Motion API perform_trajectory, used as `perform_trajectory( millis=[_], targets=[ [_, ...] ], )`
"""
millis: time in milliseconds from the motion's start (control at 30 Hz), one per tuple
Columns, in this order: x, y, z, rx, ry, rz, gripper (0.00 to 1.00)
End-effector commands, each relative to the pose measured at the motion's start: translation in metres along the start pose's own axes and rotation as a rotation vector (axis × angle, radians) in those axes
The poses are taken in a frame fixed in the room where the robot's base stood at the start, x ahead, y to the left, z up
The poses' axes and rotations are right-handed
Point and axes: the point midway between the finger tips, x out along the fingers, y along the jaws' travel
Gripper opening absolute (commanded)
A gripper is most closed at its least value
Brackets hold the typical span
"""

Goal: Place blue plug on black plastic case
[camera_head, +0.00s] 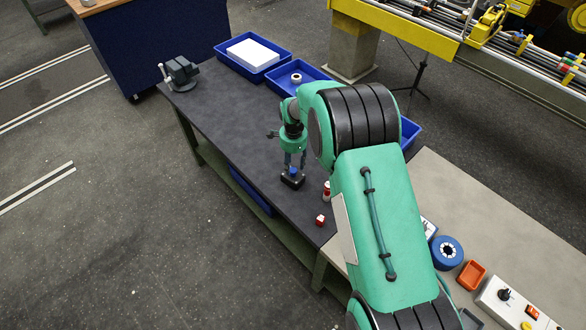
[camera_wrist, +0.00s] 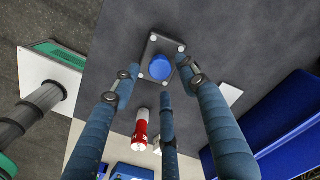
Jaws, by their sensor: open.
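The black plastic case (camera_head: 292,182) sits on the dark table top below my gripper (camera_head: 294,164). It is a small squarish block with pale dots at its corners, and it also shows in the wrist view (camera_wrist: 159,45). The round blue plug (camera_wrist: 160,67) lies over the middle of the case's top face; in the head view the plug (camera_head: 294,172) is a small blue spot there. I cannot tell how deep it sits. My gripper (camera_wrist: 160,74) is open, its three blue-grey fingers spread around the plug, with visible gaps between fingertips and plug.
A red and white cylinder (camera_wrist: 140,130) stands near the case, and a small red and white piece (camera_head: 320,219) lies near the table's front edge. Blue trays (camera_head: 226,58) line the back. A grey vise (camera_head: 181,72) is at the far left. The table left of the case is clear.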

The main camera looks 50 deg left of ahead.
Motion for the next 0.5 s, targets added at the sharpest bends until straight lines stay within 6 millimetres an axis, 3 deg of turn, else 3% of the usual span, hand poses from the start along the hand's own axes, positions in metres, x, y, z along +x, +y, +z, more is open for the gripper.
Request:
perform_trajectory(
  millis=[300,500],
  targets=[
    [-0.053,0.000,0.000,0.000,0.001,-0.002,0.44],
    [-0.075,0.000,0.000,0.000,0.000,-0.001,0.44]
  ],
)
